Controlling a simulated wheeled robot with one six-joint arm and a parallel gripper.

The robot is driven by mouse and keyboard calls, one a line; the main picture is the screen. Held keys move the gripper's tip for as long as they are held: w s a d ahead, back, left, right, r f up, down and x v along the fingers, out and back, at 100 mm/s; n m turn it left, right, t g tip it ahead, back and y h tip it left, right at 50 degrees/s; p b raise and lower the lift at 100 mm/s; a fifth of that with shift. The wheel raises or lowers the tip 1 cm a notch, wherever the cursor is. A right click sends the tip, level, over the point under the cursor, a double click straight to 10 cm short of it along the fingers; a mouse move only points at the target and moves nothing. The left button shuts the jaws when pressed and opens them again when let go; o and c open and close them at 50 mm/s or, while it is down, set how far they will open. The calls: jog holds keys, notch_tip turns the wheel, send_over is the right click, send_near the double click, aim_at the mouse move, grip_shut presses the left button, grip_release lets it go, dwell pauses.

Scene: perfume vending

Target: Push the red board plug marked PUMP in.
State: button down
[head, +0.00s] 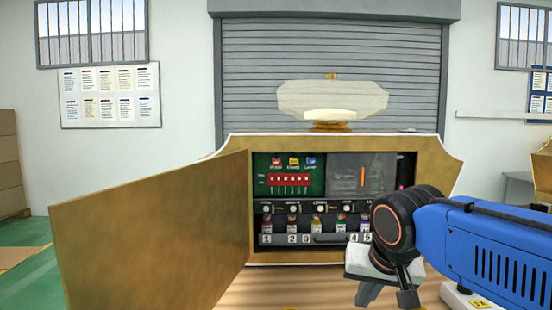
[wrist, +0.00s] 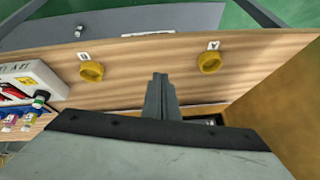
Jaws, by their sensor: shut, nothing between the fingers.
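In the head view a green board (head: 262,187) sits at the upper left inside the open cabinet. A small red plug (head: 277,161) is at the left of its top row, next to a yellow plug (head: 294,161) and a blue plug (head: 310,161). The lettering is too small to read, and I cannot tell how far the red plug sits in. My gripper (head: 369,293) is low and right of the board, well apart from it, in front of the cabinet. In the wrist view my gripper (wrist: 160,80) is shut and empty over a wooden surface; no board shows there.
The gold cabinet door (head: 150,235) stands open to the left. Below the board is a shelf of numbered bottles (head: 292,226). In the wrist view two yellow rings (wrist: 91,71) lie on the wooden surface (wrist: 135,60), with a white box (wrist: 35,75) at left.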

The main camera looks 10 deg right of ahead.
jog(key=w+a+r+m+t, duration=0.1)
jog(key=w+a+r+m, duration=0.4)
jog(key=w+r, duration=0.45)
jog(key=w+a+r+m+t+h, duration=0.1)
jog(key=w+a+r+m, duration=0.35)
jog(key=w+r, duration=0.5)
jog(key=w+a+r+m+t, duration=0.2)
jog(key=w+a+r+m, duration=0.35)
jog(key=r, duration=0.65)
send_near(276, 164)
notch_tip(276, 164, down, 3)
jog(key=shift+m, duration=0.3)
jog(key=shift+w+d+f, duration=0.15)
jog(key=shift+w, duration=0.9)
jog(key=shift+w+d+f, duration=0.1)
jog(key=shift+w+d, duration=0.05)
jog(key=shift+w, duration=0.85)
jog(key=shift+w+d+r, duration=0.15)
jog(key=shift+w, duration=0.7)
